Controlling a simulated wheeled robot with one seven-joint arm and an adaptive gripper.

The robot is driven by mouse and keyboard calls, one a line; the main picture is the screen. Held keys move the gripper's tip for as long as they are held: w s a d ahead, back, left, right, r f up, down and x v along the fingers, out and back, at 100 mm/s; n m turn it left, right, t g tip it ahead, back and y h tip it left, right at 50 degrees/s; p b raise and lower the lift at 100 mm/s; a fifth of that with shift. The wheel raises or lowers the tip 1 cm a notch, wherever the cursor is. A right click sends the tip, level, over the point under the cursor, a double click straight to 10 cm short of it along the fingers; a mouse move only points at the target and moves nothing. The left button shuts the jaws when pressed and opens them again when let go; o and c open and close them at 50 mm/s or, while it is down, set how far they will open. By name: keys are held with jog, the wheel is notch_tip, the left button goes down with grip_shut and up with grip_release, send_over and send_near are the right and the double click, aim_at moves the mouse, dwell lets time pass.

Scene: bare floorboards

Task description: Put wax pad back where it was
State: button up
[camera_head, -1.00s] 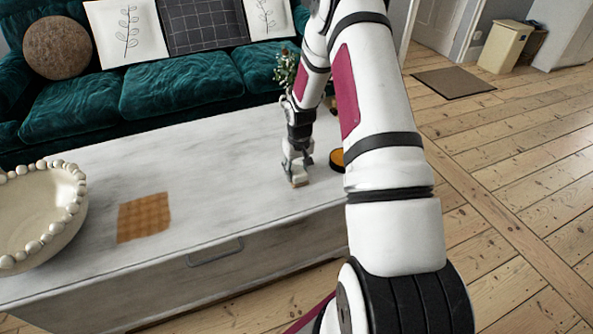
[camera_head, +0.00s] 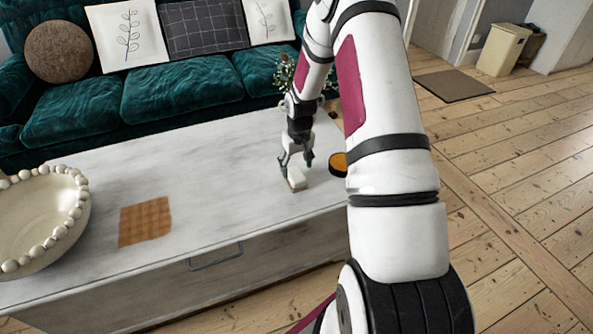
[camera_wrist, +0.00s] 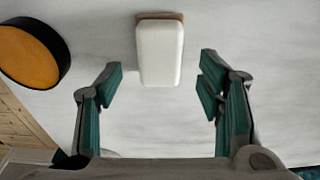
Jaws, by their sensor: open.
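The wax pad, a small white block with a brown edge (camera_head: 296,182), lies on the pale table near its front edge. It also shows in the wrist view (camera_wrist: 160,52), at the top middle, lying flat on the table. My gripper (camera_head: 297,162) is open and empty just above and behind the pad. In the wrist view, its two fingers (camera_wrist: 162,85) are spread wide, with the pad centred beyond the tips and clear of both.
A round black tin with orange contents (camera_head: 339,162) sits right of the pad. A brown checked cloth (camera_head: 145,221) and a beaded bowl (camera_head: 75,215) are on the left. A plant (camera_head: 287,73) stands behind the gripper. The middle of the tabletop (camera_head: 220,170) is clear.

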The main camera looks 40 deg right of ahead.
notch_tip(320, 180, up, 8)
jog(key=f+p, duration=0.1)
jog(key=p, duration=0.1)
notch_tip(320, 180, up, 12)
send_over(297, 177)
jog(key=s+a, duration=0.3)
jog(key=a, duration=0.3)
jog(key=s+a+r+n, duration=0.1)
jog(key=s+a+r, duration=0.6)
jog(key=s+r, duration=0.3)
jog(key=s+a+r, duration=0.2)
jog(key=s+a, duration=0.1)
jog(key=s, duration=0.4)
jog(key=s+a+r+n, duration=0.1)
jog(key=s+a, duration=0.2)
jog(key=s, duration=0.5)
jog(key=s+a+r+n, duration=0.1)
jog(key=s+a, duration=0.3)
jog(key=s, duration=0.4)
jog(key=shift+s+r+g, duration=0.25)
jog(key=shift+r+g, duration=0.15)
jog(key=shift+r, duration=0.45)
jog(key=shift+a, duration=0.1)
notch_tip(297, 177, up, 22)
jog(key=t+p, duration=0.3)
jog(key=p, duration=1.7)
jog(key=shift+r+t, duration=0.25)
jog(key=shift+t, duration=0.05)
